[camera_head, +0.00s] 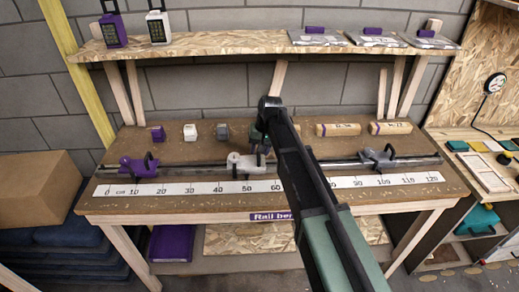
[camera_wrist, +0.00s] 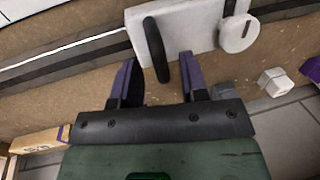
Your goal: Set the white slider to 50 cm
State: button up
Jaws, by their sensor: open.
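The white slider (camera_head: 241,162) sits on the dark rail (camera_head: 315,165), above about the 50 mark of the printed scale (camera_head: 205,188). The exact reading is too small to tell. In the wrist view the white slider (camera_wrist: 188,22) shows as a pale plate with an upright black handle (camera_wrist: 154,50) and a round white knob (camera_wrist: 237,34). My gripper (camera_wrist: 158,68) is open, its two purple fingers on either side of the handle's end. Whether they touch it I cannot tell. In the head view my gripper (camera_head: 261,140) is partly hidden by my arm, above the slider.
A purple slider (camera_head: 139,166) is on the rail at left, a dark slider (camera_head: 380,160) at right. Behind the rail stand a purple block (camera_head: 158,134), a white block (camera_head: 190,132), a grey block (camera_head: 222,131) and wooden blocks (camera_head: 338,129). A shelf (camera_head: 220,44) hangs above.

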jog(key=shift+r, duration=0.1)
notch_tip(320, 180, up, 10)
jog(key=d+p, duration=0.2)
jog(key=p, duration=0.8)
jog(key=shift+r+p, duration=0.2)
jog(key=shift+p, duration=0.15)
jog(key=shift+d, duration=0.1)
jog(key=s+d, duration=0.3)
jog(key=s, duration=0.5)
jog(key=s+d+f+h+b, duration=0.1)
jog(key=s+d, duration=0.3)
jog(key=s, duration=0.5)
jog(key=s+d+f+h+b, duration=0.1)
jog(key=s+d, duration=0.2)
jog(key=s, duration=0.6)
jog(key=shift+s+d, duration=0.15)
jog(key=shift+d, duration=0.1)
jog(key=shift+f, duration=0.1)
